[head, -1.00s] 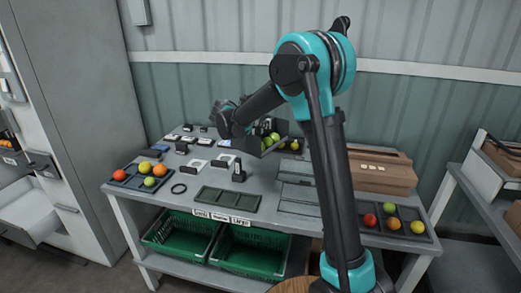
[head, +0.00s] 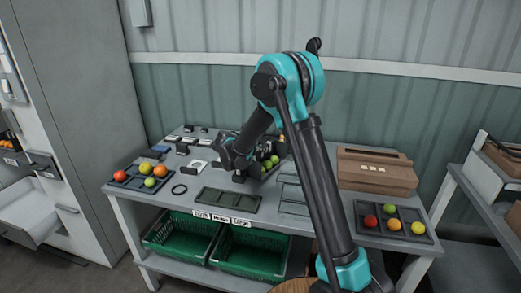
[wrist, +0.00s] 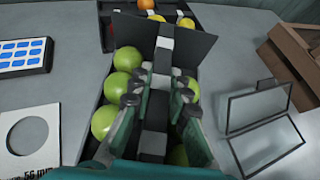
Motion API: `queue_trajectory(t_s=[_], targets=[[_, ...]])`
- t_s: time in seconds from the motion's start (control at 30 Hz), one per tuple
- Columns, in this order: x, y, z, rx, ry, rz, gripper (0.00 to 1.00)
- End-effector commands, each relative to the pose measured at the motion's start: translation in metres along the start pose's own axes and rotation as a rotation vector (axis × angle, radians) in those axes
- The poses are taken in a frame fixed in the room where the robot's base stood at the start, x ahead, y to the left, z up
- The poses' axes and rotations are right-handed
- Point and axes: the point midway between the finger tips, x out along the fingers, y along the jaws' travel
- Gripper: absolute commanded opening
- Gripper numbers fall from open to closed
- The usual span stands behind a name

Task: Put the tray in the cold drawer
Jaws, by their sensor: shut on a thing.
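A dark tray of green tomatoes (head: 262,174) is in the middle of the table, partly hidden by my arm. In the wrist view, green tomatoes (wrist: 122,84) lie on both sides of a grey and white central bar (wrist: 154,144). My gripper (wrist: 158,97) is over this tray, its fingers shut on the bar; it also shows in the head view (head: 236,158). A dark upright panel (wrist: 186,38) stands beyond the fingers. I cannot tell whether the tray touches the table. An open white drawer (head: 30,214) juts from the tall grey cabinet (head: 85,130) at the left.
Tomato trays stand at the left (head: 128,182) and right (head: 412,236). A brown box (head: 375,178) is at the right and clear frames (wrist: 262,125) lie beside the held tray. Green crates (head: 250,250) are below the tabletop.

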Motion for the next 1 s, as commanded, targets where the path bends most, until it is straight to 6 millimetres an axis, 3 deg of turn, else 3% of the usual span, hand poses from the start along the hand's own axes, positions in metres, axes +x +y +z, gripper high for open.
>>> queue_trajectory(t_s=[0.17,0.2,0.33,0.7,0.87,1.0], targets=[[0.001,0.000,-0.001,0.000,-0.001,0.000,0.00],[0.001,0.000,-0.001,0.000,0.000,0.000,0.21],[0.001,0.000,-0.001,0.000,0.000,0.000,0.37],[-0.003,0.000,0.000,0.000,0.000,0.001,0.37],[-0.025,0.000,0.000,-0.001,0.000,0.002,0.37],[-0.054,0.001,0.000,-0.002,0.001,0.003,0.37]])
